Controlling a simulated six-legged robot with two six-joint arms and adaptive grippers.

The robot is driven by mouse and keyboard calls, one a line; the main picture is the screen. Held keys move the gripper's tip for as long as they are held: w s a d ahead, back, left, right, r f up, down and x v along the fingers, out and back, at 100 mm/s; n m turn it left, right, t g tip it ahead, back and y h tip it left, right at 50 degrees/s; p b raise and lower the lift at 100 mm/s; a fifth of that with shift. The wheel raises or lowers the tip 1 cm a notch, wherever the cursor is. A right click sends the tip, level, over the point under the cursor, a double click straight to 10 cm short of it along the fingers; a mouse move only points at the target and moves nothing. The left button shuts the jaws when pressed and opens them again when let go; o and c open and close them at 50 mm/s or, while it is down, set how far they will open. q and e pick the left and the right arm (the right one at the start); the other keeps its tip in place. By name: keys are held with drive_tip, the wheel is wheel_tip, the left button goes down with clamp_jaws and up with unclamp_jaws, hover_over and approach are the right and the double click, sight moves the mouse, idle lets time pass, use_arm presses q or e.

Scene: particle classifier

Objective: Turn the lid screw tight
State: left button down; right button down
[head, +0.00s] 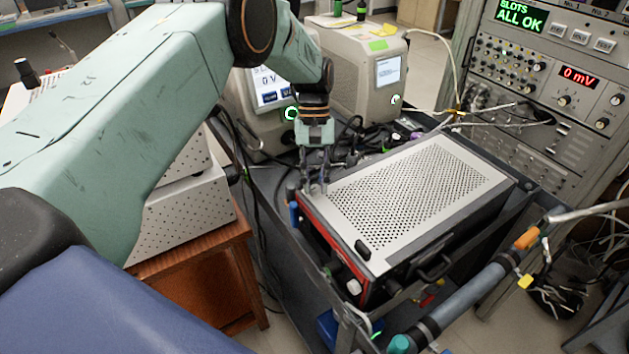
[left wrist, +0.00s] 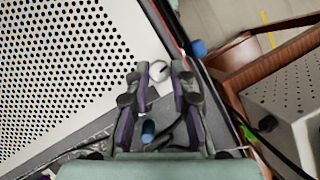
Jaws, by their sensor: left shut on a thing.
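The lid screw (left wrist: 158,70) is a small round silver head with a dark slot, at a corner of the lid in the left wrist view. My left gripper (left wrist: 160,67) has its fingertips on both sides of it and is shut on it. In the head view my left gripper (head: 317,188) points down at the far left corner of the perforated lid (head: 420,190), and the screw is hidden by the fingers. The lid lies flat on the black and red instrument box (head: 335,256). My right gripper is not in view.
The box sits in a grey cart (head: 275,182). Two white devices with screens (head: 365,75) stand behind it, with loose cables between. A blue cap (left wrist: 198,47) rises beside the box edge.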

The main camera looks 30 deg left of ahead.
use_arm(q)
drive_tip(key=shift+m, duration=0.6)
drive_tip(key=c, duration=1.1)
unclamp_jaws()
drive_tip(key=shift+c, duration=0.2)
drive_tip(key=v, duration=1.2)
drive_tip(key=shift+w+d, duration=0.15)
drive_tip(key=shift+d, duration=0.1)
